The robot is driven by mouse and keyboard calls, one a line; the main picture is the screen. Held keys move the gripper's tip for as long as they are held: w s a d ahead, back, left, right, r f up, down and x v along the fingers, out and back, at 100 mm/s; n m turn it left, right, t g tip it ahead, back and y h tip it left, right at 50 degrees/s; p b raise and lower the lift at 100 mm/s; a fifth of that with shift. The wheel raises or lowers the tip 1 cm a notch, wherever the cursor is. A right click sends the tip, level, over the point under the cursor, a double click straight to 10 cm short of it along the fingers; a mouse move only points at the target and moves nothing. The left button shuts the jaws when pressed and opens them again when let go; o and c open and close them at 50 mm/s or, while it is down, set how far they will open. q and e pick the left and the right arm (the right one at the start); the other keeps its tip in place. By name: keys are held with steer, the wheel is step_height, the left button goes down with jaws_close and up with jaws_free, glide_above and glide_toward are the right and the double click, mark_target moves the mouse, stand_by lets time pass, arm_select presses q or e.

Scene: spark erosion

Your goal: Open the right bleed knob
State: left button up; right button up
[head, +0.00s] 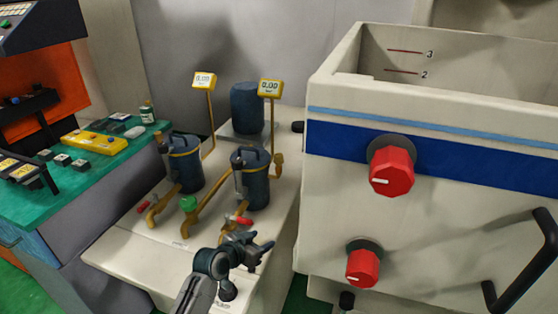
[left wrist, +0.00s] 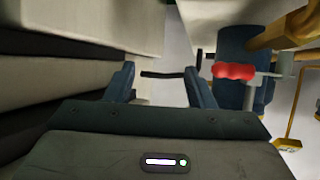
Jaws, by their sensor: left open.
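Two blue filter housings stand on the pale cabinet top in the head view, a left one (head: 185,163) and a right one (head: 252,178). A small red knob (head: 242,220) sits low beside the right housing. A lobed red knob (left wrist: 234,72) shows by a blue housing in the left wrist view, right of my fingers. My left gripper (head: 264,246) is open, in front of and below the right housing. In the left wrist view my left gripper (left wrist: 160,80) has a thin dark bar (left wrist: 162,74) showing between its fingers; contact cannot be told. My right gripper is out of view.
A large pale tank (head: 330,225) with red dials (head: 391,170) stands close on the right. Yellow pipes (head: 205,212) and gauges (head: 270,88) surround the housings. A green-topped bench (head: 95,175) stands at left. The cabinet's front left top is clear.

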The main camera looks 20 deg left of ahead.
arm_select(q)
steer(key=w+a+r+t, duration=0.25)
steer(key=w+r, duration=0.35)
steer(key=w, duration=0.4)
steer(key=n+t, duration=0.2)
steer(key=t, duration=0.1)
glide_toward(276, 158)
steer(key=shift+y, duration=0.4)
steer(key=w, duration=0.3)
steer(key=w+d+b, duration=0.1)
steer(key=w, duration=0.2)
steer(key=w+d, duration=0.1)
steer(key=w, duration=0.2)
steer(key=shift+w+d+r, duration=0.1)
steer(key=shift+w+d, duration=0.1)
steer(key=shift+w, duration=0.1)
steer(key=shift+w+d+b, duration=0.2)
steer(key=shift+w+b, duration=0.15)
steer(key=shift+w, duration=0.5)
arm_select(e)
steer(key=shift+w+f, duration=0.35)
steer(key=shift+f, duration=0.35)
arm_select(q)
steer(key=shift+r, duration=0.1)
